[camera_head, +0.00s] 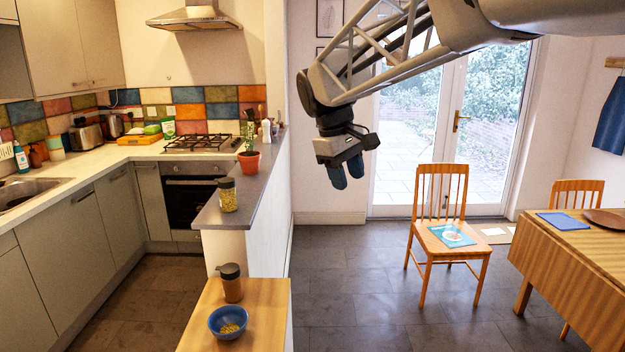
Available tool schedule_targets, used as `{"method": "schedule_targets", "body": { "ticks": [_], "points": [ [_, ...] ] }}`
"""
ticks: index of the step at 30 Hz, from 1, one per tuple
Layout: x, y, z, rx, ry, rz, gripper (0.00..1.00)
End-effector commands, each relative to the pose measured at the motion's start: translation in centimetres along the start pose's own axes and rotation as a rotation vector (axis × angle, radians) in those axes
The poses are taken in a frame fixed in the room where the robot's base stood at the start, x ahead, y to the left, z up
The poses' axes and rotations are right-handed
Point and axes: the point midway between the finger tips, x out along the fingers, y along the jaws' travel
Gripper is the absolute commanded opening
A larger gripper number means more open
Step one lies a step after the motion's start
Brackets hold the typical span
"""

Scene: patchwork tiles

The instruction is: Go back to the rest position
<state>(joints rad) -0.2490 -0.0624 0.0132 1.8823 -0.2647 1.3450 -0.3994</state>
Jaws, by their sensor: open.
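My gripper (346,182) hangs from my arm in the upper middle of the view, with its fingers pointing down. It is open, and I see nothing between the fingers. It is in the air in front of the glass doors, to the right of the grey-topped half wall, and touches nothing that I can see. My arm reaches in from the top right.
A wooden counter (204,332) at the bottom bears a blue bowl (218,324) and a brown jar (232,288). A yellow jar (228,196) and a plant pot (250,166) stand on the grey ledge (207,214). A chair (440,262) and a table (570,268) stand right.

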Motion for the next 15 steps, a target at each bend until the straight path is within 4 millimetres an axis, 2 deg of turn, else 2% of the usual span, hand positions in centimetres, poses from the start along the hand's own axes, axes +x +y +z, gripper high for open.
{"method": "schedule_targets", "body": {
  "ticks": [1,3,15],
  "points": [
    [0.4,-0.3,1.5,0.024,0.01,-0.005,0.45],
    [1.1,-0.7,3.1,0.058,0.024,-0.013,0.45],
    [5.4,-4.2,12.2,0.259,0.104,-0.061,0.45]
  ]
}}
